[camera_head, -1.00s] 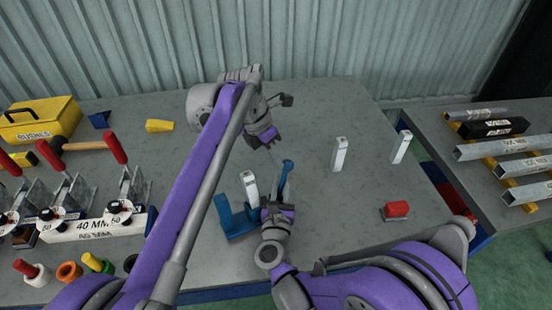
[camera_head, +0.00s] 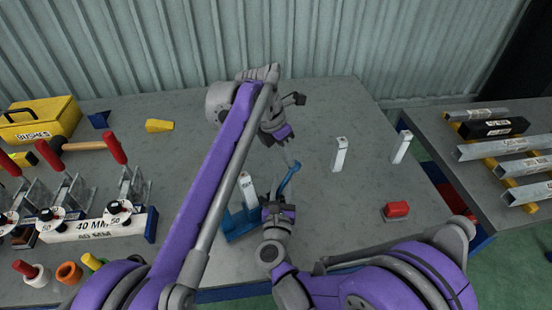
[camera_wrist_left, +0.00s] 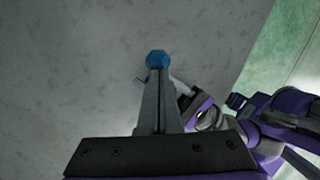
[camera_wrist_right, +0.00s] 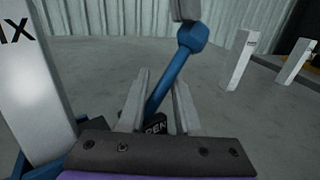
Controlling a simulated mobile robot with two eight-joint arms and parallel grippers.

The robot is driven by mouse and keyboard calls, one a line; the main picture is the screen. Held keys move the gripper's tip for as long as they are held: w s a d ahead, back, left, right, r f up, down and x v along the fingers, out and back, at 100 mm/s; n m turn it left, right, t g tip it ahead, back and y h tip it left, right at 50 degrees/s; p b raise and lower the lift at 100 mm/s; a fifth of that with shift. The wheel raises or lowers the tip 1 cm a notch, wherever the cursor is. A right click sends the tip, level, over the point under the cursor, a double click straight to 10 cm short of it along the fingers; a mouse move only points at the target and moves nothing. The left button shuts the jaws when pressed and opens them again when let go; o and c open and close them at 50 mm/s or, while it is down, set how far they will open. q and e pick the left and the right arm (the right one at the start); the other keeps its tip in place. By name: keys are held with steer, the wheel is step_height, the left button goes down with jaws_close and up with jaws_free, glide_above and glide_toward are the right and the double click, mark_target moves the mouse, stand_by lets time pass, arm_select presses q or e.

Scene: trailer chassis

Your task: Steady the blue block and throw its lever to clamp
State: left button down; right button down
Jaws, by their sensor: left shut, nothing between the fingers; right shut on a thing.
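The blue block (camera_head: 240,226) stands on the grey table, with an upright white post (camera_head: 247,190) at it. Its blue lever (camera_head: 289,178) leans to the right, its knob (camera_wrist_right: 192,36) uppermost. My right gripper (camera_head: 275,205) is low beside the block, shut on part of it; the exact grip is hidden. In the right wrist view the lever crosses between the fingers, by a black part with partly hidden lettering. My left gripper (camera_wrist_left: 156,80) is shut and empty, its fingertips at the knob; contact cannot be told for certain.
Two white posts (camera_head: 340,154) (camera_head: 401,147) and a red block (camera_head: 396,210) stand to the right. Red-handled clamps (camera_head: 125,185), a hammer (camera_head: 90,146) and a yellow box (camera_head: 40,122) are at left. The table centre is mostly clear.

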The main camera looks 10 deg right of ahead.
arm_select(q)
steer(key=w+d+f, duration=0.1)
steer(key=d+f, duration=0.3)
steer(key=d, duration=0.2)
steer(key=shift+d+f, duration=0.2)
steer(key=shift+d, duration=0.2)
stand_by(0.4)
steer(key=shift+s+a+r, duration=0.1)
steer(key=shift+s+a, duration=0.15)
steer(key=shift+a, duration=0.5)
steer(key=v, duration=1.1)
steer(key=shift+w+a+r, duration=0.1)
steer(key=shift+a+r, duration=0.05)
steer(key=shift+a, duration=0.2)
steer(key=s+a+r+m+t+h, duration=0.1)
steer(key=s+a+r, duration=0.1)
steer(key=a, duration=0.3)
steer(key=s+a+r+t, duration=0.1)
steer(key=s+a+r, duration=0.15)
steer(key=a, duration=0.25)
steer(key=w+d+r+x, duration=0.1)
steer(key=x, duration=1.2)
steer(key=shift+w+d+f, duration=0.25)
steer(key=shift+w+d, duration=0.05)
steer(key=shift+d, duration=0.1)
